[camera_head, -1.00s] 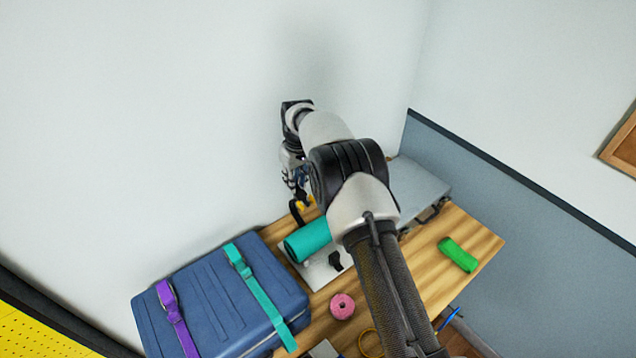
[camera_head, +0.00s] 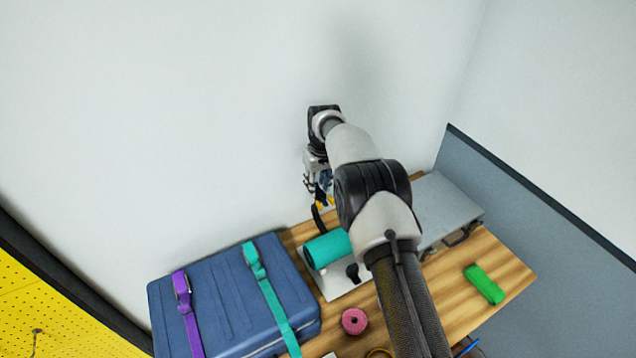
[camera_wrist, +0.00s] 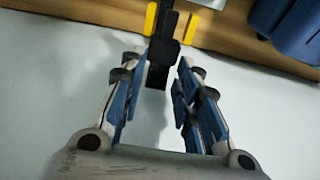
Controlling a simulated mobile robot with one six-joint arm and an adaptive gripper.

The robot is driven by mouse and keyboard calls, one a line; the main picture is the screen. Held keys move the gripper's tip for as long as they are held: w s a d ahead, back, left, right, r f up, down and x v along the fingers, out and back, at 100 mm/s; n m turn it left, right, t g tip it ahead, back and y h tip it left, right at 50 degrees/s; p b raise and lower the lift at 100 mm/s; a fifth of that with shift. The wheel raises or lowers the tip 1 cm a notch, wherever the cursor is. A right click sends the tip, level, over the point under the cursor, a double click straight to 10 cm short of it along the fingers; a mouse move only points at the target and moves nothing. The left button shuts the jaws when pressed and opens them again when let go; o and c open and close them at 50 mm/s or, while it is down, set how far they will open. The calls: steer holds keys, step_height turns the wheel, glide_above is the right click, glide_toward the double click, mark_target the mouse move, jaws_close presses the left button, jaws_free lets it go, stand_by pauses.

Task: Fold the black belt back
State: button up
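The black belt's upright part (camera_head: 317,218) shows behind a teal roll (camera_head: 328,249), just below my gripper (camera_head: 318,188). Another black piece (camera_head: 353,272) lies in front of the roll on a pale plate (camera_head: 335,292); whether it is the same belt is hidden by the roll. In the wrist view the black belt (camera_wrist: 158,72) with a wider black part sits between the fingertips of my gripper (camera_wrist: 157,75). The fingers are spread, with a gap at least on the left side. Contact on the right is unclear. Yellow pieces (camera_wrist: 150,18) flank the belt.
A blue suitcase (camera_head: 222,310) with purple and teal straps stands at the left. A grey case (camera_head: 450,207), a green bundle (camera_head: 484,284) and a pink roll (camera_head: 354,321) are on the wooden table (camera_head: 510,265). A white wall rises close behind my gripper.

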steer(key=shift+o, duration=0.8)
steer(key=shift+r, duration=0.15)
steer(key=shift+r, duration=0.3)
step_height(320, 180, up, 11)
steer(key=s, duration=0.1)
steer(key=shift+s+d+r, duration=0.15)
steer(key=shift+s+d, duration=0.05)
steer(key=shift+d, duration=0.25)
